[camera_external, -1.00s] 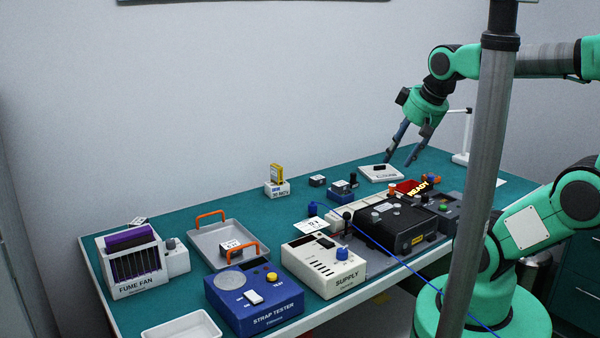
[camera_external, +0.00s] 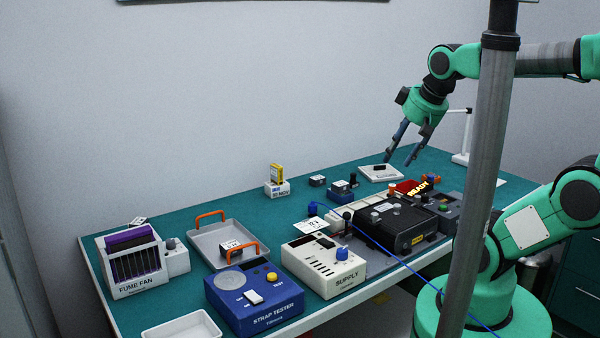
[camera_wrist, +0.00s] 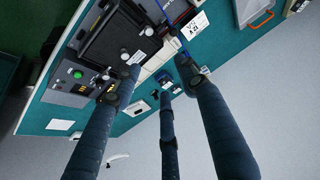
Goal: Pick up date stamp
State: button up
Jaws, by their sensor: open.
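My gripper (camera_external: 399,160) is open and empty, held above the far right part of the bench with its fingers pointing down. In the wrist view its dark fingers (camera_wrist: 154,87) are spread apart with nothing between them. A small blue block with a dark upright knob (camera_external: 342,188) stands on the bench, left of and below my gripper in the outside view; it may be the date stamp, but no label is readable. A white plate with a small black piece on top (camera_external: 380,173) lies close to the fingertips, apart from them as far as I can tell.
A blue STRAP TESTER (camera_external: 254,301), a grey tray with orange handles (camera_external: 203,247) and a FUME FAN rack (camera_external: 138,262) stand left. The back middle is mostly clear.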

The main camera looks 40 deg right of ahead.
jog(key=w+d+r+g+p, duration=0.1)
jog(key=w+d+r+p, duration=0.1)
jog(key=w, duration=0.4)
jog(key=w+d+r+p, duration=0.1)
jog(key=w+d+r, duration=0.1)
jog(key=w, duration=0.4)
jog(key=m+g+p, duration=0.3)
jog(key=m+p, duration=0.1)
jog(key=p, duration=0.5)
send_over(354, 174)
jog(key=s, duration=0.1)
notch_tip(354, 174, down, 18)
jog(key=shift+a+f+h, duration=0.1)
jog(key=shift+a+h, duration=0.1)
jog(key=shift+h, duration=0.1)
jog(key=shift+w+d+f+b, duration=0.1)
jog(key=shift+w+f+b, duration=0.15)
jog(key=shift+f, duration=1.15)
jog(key=shift+w+d+f+b, duration=0.1)
jog(key=shift+w+f+b, duration=0.1)
jog(key=shift+f, duration=1.25)
jog(key=shift+w+d+f+b, duration=0.15)
jog(key=shift+f+b, duration=0.1)
jog(key=shift+f, duration=1.15)
jog(key=shift+a, duration=0.1)
